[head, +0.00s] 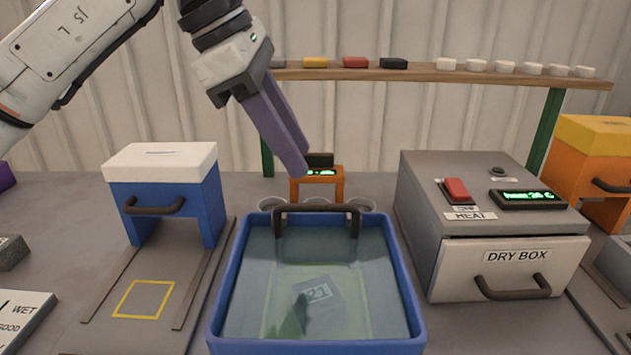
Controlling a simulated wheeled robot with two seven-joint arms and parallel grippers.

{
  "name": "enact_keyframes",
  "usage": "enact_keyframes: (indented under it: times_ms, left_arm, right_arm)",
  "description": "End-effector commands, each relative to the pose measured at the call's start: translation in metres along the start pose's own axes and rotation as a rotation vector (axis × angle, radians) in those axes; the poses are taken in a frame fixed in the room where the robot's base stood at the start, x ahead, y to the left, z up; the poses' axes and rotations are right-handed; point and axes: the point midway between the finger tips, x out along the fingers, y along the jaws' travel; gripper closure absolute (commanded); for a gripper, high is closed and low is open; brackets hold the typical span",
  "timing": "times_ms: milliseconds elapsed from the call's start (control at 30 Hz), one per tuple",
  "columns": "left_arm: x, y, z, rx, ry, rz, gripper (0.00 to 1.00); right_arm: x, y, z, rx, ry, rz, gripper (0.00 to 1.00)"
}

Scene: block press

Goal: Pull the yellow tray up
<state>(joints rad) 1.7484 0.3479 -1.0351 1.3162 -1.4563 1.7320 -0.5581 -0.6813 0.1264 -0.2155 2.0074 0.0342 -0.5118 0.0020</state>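A blue tub (218,308) of water stands at front centre. Under the water a pale yellow-green flat shape (350,290), seemingly the yellow tray, shows faintly. A grey block (318,305) with a white mark lies under water over it. A dark handle (317,208) rises at the tub's back edge; I cannot tell whether it joins the tray or the tub. My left gripper (299,166) hangs above and behind that handle in the picture, its purple fingers pointing down, apart from it. Its fingers overlap in this view, so their gap is unclear. My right gripper is not in view.
A blue, white-topped press (170,185) stands left, with a yellow square on its base plate. A grey dry box (500,262) stands right, an orange machine (600,150) beyond it. A small orange stand (317,185) is behind the tub. A wooden shelf (430,75) spans the back.

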Motion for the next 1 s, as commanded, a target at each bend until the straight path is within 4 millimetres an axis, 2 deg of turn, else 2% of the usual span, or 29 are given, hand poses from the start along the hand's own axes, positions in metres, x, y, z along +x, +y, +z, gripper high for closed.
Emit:
enact_keyframes:
  times_ms: [67,167,500,700,1000]
  left_arm:
    - [-0.006,0.003,-0.005,0.005,0.035,0.021,0.7]
    - [0.001,0.004,-0.008,0.006,0.046,0.024,0.7]
    - [0.062,0.004,-0.009,0.006,0.041,0.021,0.7]
    - [0.086,0.005,-0.009,0.006,0.04,0.022,0.7]
    - [0.093,0.005,-0.009,0.006,0.039,0.024,0.7]
  right_arm:
    - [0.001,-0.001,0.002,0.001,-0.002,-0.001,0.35]
    - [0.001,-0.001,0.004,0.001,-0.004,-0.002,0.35]
    - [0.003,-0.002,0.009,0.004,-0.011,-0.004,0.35]
    - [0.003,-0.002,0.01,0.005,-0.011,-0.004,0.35]
    - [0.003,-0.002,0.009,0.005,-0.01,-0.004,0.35]
